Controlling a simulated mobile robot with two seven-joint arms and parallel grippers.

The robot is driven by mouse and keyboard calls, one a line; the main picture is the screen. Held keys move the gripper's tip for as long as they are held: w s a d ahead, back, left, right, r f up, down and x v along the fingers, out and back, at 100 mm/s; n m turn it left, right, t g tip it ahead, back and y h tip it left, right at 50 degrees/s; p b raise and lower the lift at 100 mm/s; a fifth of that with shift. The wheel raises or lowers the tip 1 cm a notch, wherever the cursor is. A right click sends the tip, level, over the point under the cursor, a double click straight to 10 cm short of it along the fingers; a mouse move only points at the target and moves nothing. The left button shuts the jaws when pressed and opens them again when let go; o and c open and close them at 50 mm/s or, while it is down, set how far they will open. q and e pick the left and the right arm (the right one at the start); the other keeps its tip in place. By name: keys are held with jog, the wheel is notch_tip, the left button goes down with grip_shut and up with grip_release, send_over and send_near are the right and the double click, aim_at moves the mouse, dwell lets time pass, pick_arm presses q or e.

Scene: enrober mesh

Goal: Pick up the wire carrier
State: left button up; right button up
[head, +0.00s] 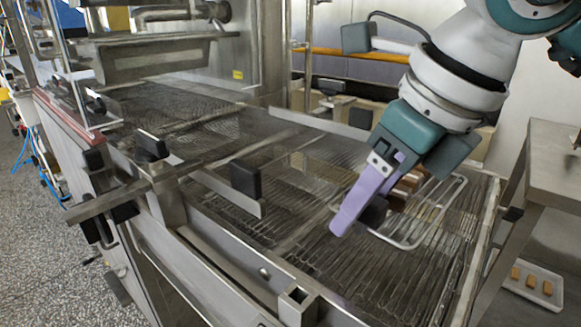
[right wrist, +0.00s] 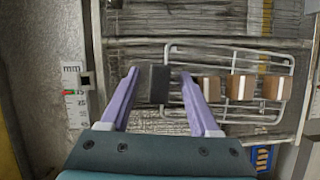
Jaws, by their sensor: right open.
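The wire carrier (head: 449,205) is a pale wire frame lying on the mesh belt at the right. It also shows in the right wrist view (right wrist: 166,62), with several brown-and-tan blocks (right wrist: 241,87) in a row on it. A dark block-shaped grip (right wrist: 152,84) is at its left end. My right gripper (head: 358,212) has lilac fingers and reaches down over the carrier. In the right wrist view its fingers are open, one on each side of the dark grip; I cannot tell whether they touch it. The arm hides part of the carrier in the head view. My left gripper is not in view.
The mesh belt (head: 300,222) has metal side rails. Black knobs (head: 245,178) stand up along the machine. A steel table (head: 555,160) stands at the right, with a white tray of small pieces (head: 533,284) below. A millimetre scale (right wrist: 73,95) shows beside the belt.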

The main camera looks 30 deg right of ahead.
grip_shut()
dwell(0.5)
